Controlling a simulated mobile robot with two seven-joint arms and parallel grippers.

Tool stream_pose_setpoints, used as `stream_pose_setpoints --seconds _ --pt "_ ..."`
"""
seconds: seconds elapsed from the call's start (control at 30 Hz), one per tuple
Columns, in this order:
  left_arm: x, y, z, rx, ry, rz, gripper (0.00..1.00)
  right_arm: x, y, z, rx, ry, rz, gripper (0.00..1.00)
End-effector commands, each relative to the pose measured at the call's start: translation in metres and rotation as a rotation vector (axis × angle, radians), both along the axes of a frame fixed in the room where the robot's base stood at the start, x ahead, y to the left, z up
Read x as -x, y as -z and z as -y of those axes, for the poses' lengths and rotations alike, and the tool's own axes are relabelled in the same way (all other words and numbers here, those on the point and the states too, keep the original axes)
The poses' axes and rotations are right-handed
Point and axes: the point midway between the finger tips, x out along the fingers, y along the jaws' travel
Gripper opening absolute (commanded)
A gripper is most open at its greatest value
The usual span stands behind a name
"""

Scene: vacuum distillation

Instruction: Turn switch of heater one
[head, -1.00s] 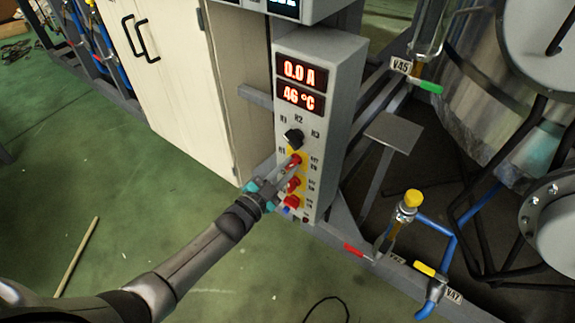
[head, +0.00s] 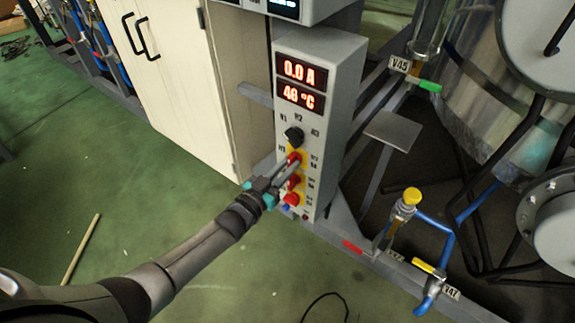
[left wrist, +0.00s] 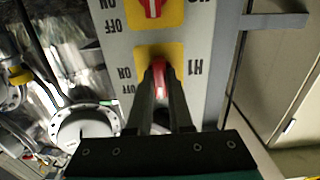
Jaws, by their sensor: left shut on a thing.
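The heater box (head: 335,110) is a grey upright panel with a black knob (head: 293,137) above a column of red switches on yellow plates. The topmost red switch (head: 294,158) is labelled H1 in the left wrist view (left wrist: 160,74), where ON and OFF marks show beside it, upside down. My left gripper (head: 289,166) is shut on this switch, one finger on each side, also in the left wrist view (left wrist: 159,82). The fingers partly hide the switch. My right gripper is out of view.
Two more red switches (head: 293,182) (head: 291,199) sit just below. Displays (head: 300,72) read 0.0 A and about 46 °C. A cream cabinet (head: 170,80) stands left. Pipes and a yellow-topped valve (head: 412,197) stand right. Green floor (head: 150,220) is open at left.

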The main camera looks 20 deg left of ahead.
Motion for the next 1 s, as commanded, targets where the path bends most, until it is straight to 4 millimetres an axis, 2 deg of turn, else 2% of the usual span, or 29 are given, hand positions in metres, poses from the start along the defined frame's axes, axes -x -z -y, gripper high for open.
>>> stream_pose_setpoints --seconds 0.4,0.43,0.67,1.0 --pt "0.0001 0.0005 -0.0005 0.01 -0.002 -0.005 0.0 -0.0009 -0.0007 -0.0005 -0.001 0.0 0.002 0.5" --pt "0.0001 0.0005 -0.0005 0.01 -0.002 -0.005 0.22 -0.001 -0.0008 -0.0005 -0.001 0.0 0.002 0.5" --pt "0.0002 0.0004 -0.0002 0.008 -0.001 -0.004 0.48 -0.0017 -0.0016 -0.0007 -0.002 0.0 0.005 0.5" --pt "0.0027 0.0002 -0.0009 0.007 -0.001 -0.005 0.49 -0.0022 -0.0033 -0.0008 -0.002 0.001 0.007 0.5"
